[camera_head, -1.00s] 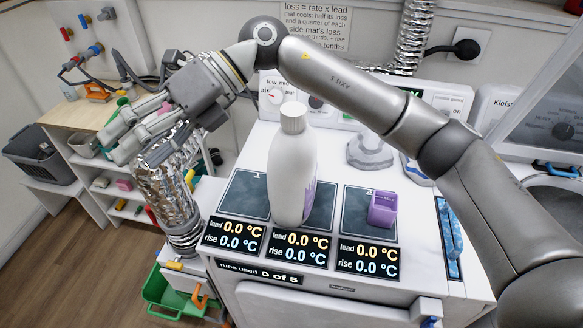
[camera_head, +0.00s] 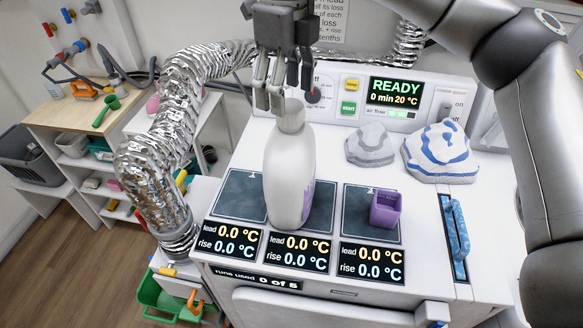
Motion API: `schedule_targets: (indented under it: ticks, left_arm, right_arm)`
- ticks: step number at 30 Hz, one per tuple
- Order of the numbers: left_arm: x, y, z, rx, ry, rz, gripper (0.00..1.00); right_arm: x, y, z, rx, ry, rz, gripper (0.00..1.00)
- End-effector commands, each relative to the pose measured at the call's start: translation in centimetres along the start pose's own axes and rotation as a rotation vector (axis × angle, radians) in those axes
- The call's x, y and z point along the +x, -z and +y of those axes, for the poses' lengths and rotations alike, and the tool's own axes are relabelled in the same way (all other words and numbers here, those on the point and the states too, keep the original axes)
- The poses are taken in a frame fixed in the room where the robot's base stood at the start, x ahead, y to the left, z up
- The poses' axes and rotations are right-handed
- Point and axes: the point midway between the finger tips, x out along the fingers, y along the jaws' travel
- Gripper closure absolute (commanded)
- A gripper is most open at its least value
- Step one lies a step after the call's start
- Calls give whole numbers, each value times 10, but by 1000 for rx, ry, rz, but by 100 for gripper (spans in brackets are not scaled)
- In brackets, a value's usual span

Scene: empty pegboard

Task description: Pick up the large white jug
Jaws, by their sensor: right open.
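The large white jug (camera_head: 288,170) stands upright on the middle dark mat of the white machine's top. It has a ribbed cap (camera_head: 292,118) and a purple patch on its right side. My right gripper (camera_head: 282,98) is directly above it, fingers pointing down and open. The fingertips overlap the top of the cap in the picture; I cannot tell if they touch it. My left gripper is not in view.
A purple cup (camera_head: 385,209) stands on the right mat (camera_head: 358,228); the left mat (camera_head: 238,197) is bare. Grey and blue-striped lumps (camera_head: 440,152) lie behind, right. A silver foil duct (camera_head: 155,165) rises left of the machine. A green bin (camera_head: 165,298) is low left.

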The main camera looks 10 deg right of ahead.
Motion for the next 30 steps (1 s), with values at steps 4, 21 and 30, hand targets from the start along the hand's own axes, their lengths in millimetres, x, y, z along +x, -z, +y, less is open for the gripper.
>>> schedule_targets:
  ticks: [4, 21, 30]
  left_arm:
    - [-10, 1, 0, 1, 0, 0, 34]
    - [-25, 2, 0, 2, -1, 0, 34]
    - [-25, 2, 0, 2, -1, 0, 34]
  right_arm:
    - [11, 0, -2, -1, -2, 3, 32]
    - [54, 0, -5, -1, -1, -2, 33]
    - [54, 0, -5, -1, -1, -2, 72]
